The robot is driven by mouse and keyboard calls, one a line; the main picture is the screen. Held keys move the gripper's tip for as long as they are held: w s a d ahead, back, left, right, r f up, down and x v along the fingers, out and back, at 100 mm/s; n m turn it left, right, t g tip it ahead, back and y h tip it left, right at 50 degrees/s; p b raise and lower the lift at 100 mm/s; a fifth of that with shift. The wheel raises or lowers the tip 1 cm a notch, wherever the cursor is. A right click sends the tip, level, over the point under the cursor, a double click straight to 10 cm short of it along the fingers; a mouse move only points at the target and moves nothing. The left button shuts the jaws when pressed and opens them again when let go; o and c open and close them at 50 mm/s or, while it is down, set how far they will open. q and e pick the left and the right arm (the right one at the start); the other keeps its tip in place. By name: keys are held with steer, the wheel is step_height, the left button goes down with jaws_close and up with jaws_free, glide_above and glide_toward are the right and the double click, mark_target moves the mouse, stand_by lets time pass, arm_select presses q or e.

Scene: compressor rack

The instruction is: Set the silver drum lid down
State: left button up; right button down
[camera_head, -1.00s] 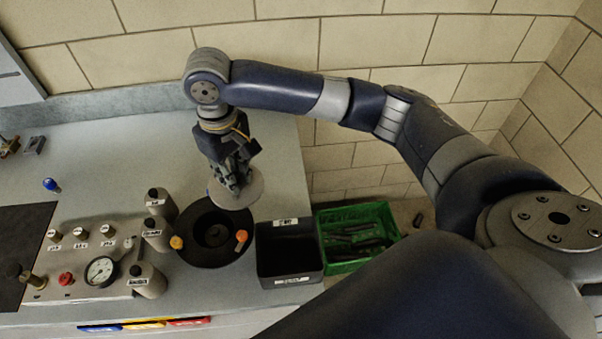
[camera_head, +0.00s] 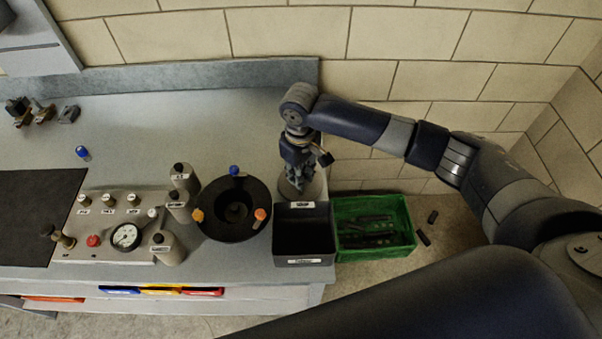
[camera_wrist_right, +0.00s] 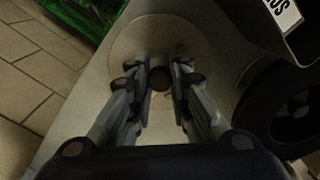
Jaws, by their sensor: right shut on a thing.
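The silver drum lid (camera_head: 288,190) is a round, flat grey disc, held flat at the right end of the counter, just behind the black bin. In the right wrist view the lid (camera_wrist_right: 128,45) lies below the fingers, with its dark knob (camera_wrist_right: 160,78) between them. My right gripper (camera_head: 298,186) points down and is shut on the lid's knob; it also shows in the right wrist view (camera_wrist_right: 160,77). I cannot tell whether the lid touches the counter. The open black drum (camera_head: 212,228) stands to the left, apart from the lid. My left gripper is not in view.
The black bin (camera_head: 304,262) is in front of the lid. A green crate (camera_head: 400,247) with dark pieces stands right, beyond the counter. Grey bottles (camera_head: 168,250) and a gauge panel (camera_head: 75,245) are left of the drum. The counter (camera_head: 200,125) behind is largely clear.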

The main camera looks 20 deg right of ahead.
steer(key=shift+w+f, duration=0.1)
steer(key=shift+f, duration=0.3)
steer(key=c, duration=1.5)
jaws_free()
steer(key=shift+f, duration=0.1)
step_height(320, 180, up, 12)
steer(key=shift+r+b, duration=0.15)
steer(key=shift+b, duration=0.7)
